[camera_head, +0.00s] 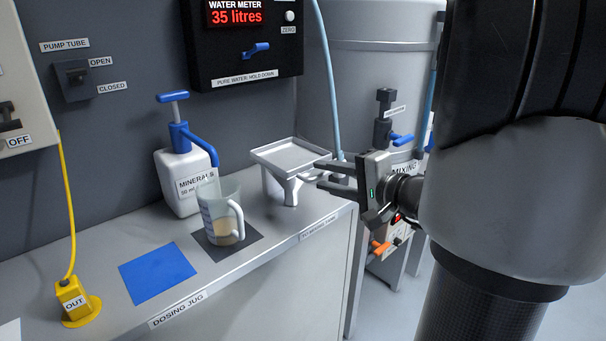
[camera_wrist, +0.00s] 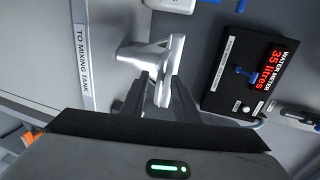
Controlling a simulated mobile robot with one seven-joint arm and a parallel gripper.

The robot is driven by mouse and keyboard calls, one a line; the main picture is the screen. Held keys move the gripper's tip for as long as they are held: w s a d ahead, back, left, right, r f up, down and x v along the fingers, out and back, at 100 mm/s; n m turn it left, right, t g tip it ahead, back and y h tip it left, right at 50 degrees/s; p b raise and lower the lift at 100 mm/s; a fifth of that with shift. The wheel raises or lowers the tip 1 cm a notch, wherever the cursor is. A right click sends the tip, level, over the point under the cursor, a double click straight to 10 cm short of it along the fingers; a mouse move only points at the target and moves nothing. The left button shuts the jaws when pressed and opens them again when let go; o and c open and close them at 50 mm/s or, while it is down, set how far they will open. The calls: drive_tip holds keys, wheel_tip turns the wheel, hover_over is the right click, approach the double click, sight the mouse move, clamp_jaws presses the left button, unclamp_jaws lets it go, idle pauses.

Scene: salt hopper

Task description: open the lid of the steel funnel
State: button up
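The steel funnel (camera_head: 291,188) stands on the grey counter near its right end. Its flat square lid (camera_head: 287,155) lies level across the top, with a low raised rim. My gripper (camera_head: 319,174) is at the funnel's right side, its fingers spread and pointing left, close to the lid's right corner. In the wrist view my gripper's fingers (camera_wrist: 160,92) are apart, with the lid's edge (camera_wrist: 172,58) lying across the gap between them. The wrist view also shows the funnel's body (camera_wrist: 135,55) to the left. I cannot tell whether the fingers touch the lid.
A jug (camera_head: 222,212) with some liquid stands on a dark mat left of the funnel, before a minerals pump bottle (camera_head: 180,175). A blue mat (camera_head: 157,272) lies further left. The water meter panel (camera_head: 245,45) is behind. A large mixing tank (camera_head: 365,85) stands at the right.

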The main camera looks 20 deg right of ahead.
drive_tip(key=shift+x, duration=0.85)
drive_tip(key=shift+s, duration=0.1)
clamp_jaws()
